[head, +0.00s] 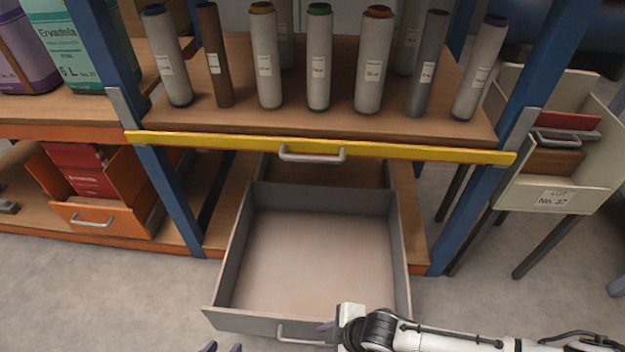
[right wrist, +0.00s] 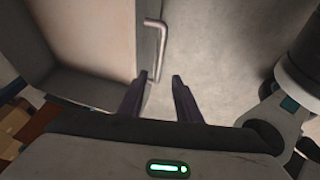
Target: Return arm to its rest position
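My right arm comes in from the lower right of the head view. Its gripper (head: 328,326) is beside the handle (head: 303,335) of a pulled-out grey drawer (head: 230,318). In the right wrist view, the right gripper's (right wrist: 157,88) two dark fingers stand apart with nothing held between them. The handle (right wrist: 158,45) and the drawer's front edge show just beyond the fingertips. My left gripper (head: 222,348) shows only as two purple fingertips, apart, at the bottom edge of the head view. The rest of the left arm is out of view.
The open, empty drawer juts from under a shelf with a yellow front bar (head: 400,152). Several labelled rolls (head: 320,60) stand on the shelf. Blue posts flank it. An orange bin (head: 110,215) is at left, a cream bin (head: 550,195) at right. The floor at lower left is clear.

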